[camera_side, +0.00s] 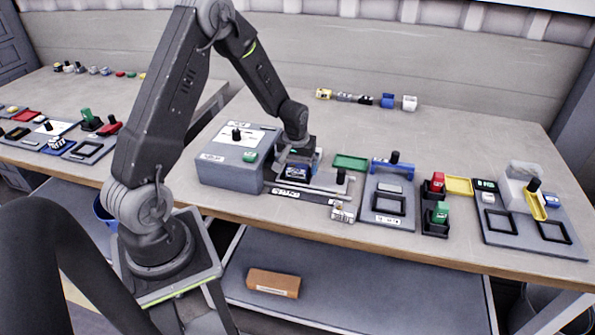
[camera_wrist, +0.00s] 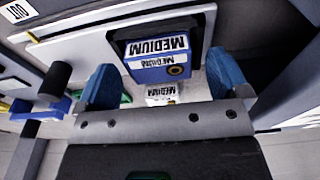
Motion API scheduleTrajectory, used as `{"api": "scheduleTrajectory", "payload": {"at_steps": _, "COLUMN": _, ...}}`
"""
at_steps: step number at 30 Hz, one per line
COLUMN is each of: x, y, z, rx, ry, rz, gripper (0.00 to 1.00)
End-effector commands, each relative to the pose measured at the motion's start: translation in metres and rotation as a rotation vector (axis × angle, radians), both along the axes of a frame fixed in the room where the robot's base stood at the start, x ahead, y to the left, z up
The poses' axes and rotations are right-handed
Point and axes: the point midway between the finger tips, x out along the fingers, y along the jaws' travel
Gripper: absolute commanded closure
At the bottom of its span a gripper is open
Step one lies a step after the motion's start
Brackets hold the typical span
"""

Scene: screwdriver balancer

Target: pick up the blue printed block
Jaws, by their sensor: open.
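In the wrist view, a dark and blue block (camera_wrist: 150,73) with white "MEDIUM" labels lies just ahead of my gripper (camera_wrist: 165,82), between the lines of its two blue fingers. The fingers are apart, with gaps on both sides of the block; I see no contact. In the side view, my gripper (camera_side: 298,163) points down over the workstation right of the grey box. A small blue and white block (camera_side: 297,173) shows under it, partly hidden by the gripper.
The grey box (camera_side: 228,172) with a black knob stands close left of my gripper. A green tray (camera_side: 350,162) and a grey fixture (camera_side: 388,200) are to the right. Small parts, including a blue one (camera_side: 387,100), line the back. The table behind is mostly clear.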

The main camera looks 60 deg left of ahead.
Motion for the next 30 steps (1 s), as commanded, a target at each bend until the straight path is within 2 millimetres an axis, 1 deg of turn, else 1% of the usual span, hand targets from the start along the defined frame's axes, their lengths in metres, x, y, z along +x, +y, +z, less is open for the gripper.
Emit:
{"api": "scheduleTrajectory", "payload": {"at_steps": 1, "x": 0.0004, "y": 0.0005, "z": -0.0042, "rx": 0.000, "ry": 0.000, "rz": 0.001, "gripper": 0.06}}
{"api": "scheduleTrajectory", "payload": {"at_steps": 3, "x": 0.0007, "y": 0.0008, "z": -0.0063, "rx": 0.001, "ry": -0.001, "rz": 0.001, "gripper": 0.06}}
{"api": "scheduleTrajectory", "payload": {"at_steps": 9, "x": 0.0007, "y": 0.0008, "z": -0.0064, "rx": 0.001, "ry": -0.001, "rz": 0.001, "gripper": 0.06}}
{"api": "scheduleTrajectory", "payload": {"at_steps": 27, "x": 0.0007, "y": 0.0007, "z": -0.0060, "rx": 0.000, "ry": -0.001, "rz": 0.001, "gripper": 0.64}}
{"api": "scheduleTrajectory", "payload": {"at_steps": 30, "x": 0.0007, "y": 0.0007, "z": -0.0060, "rx": 0.000, "ry": -0.001, "rz": 0.001, "gripper": 0.65}}
